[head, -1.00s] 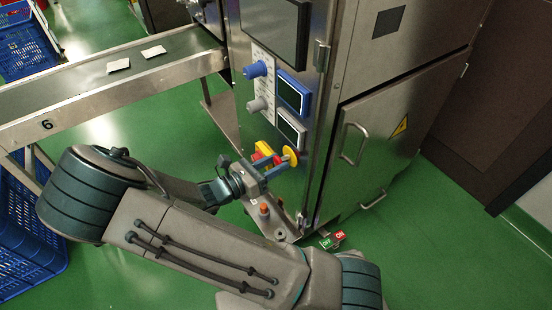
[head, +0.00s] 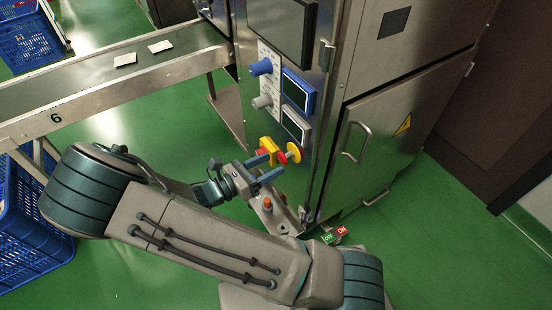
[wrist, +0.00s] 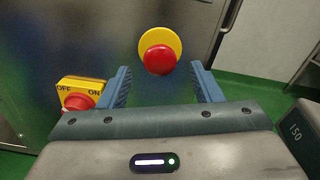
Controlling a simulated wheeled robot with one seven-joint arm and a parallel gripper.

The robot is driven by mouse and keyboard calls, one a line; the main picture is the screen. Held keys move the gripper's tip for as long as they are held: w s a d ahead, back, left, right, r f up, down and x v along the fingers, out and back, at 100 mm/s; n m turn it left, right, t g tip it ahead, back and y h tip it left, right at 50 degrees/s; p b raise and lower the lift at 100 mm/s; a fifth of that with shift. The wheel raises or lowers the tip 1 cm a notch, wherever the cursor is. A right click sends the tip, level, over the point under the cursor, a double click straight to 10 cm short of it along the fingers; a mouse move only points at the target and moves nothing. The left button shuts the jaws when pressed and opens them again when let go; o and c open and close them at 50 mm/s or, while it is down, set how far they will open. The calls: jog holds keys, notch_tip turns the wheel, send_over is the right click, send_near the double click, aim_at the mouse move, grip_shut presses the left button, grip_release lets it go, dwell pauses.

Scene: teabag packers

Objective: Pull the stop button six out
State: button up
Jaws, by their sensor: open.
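The stop button (head: 281,156) is a red mushroom head in front of a round yellow plate (head: 294,152) low on the steel machine's front. In the wrist view the red head (wrist: 159,59) is centred ahead, in front of its yellow disc. My gripper (head: 275,168) is open and empty, its blue fingers pointing at the button. In the wrist view the fingers of my gripper (wrist: 163,84) stand wide apart, left and right of the button's line, with the button just beyond the tips. No contact shows.
A yellow OFF/ON box (wrist: 82,93) with a red knob sits left of my fingers. Blue (head: 261,67) and grey (head: 262,101) knobs are above. A conveyor marked 6 (head: 56,118) runs left. An orange-topped fitting (head: 267,203) is below my gripper.

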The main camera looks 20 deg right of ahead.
jog(key=p+v, duration=0.2)
jog(key=v, duration=0.8)
jog(key=shift+a, duration=0.3)
jog(key=shift+s, duration=0.1)
jog(key=s+d+r+m+g+y+p, duration=0.1)
jog(key=s+d+r+m+y+p, duration=0.2)
jog(key=r, duration=1.3)
jog(key=s+d+r+m+g+y+p, duration=0.1)
jog(key=s+d+r+m+y+p, duration=0.2)
jog(key=d+r+m+y+p, duration=0.4)
jog(key=s+d+r+m+y+p, duration=0.3)
jog(key=r+m+y+p, duration=0.4)
jog(key=r+m+p, duration=0.7)
jog(key=shift+d+r+m+g+p, duration=0.4)
jog(key=shift+d+r+p, duration=0.5)
jog(key=shift+r+p, duration=3.45)
jog(key=b+v, duration=0.2)
jog(key=b, duration=0.1)
jog(key=shift+w+r, duration=0.3)
jog(key=shift+r, duration=0.15)
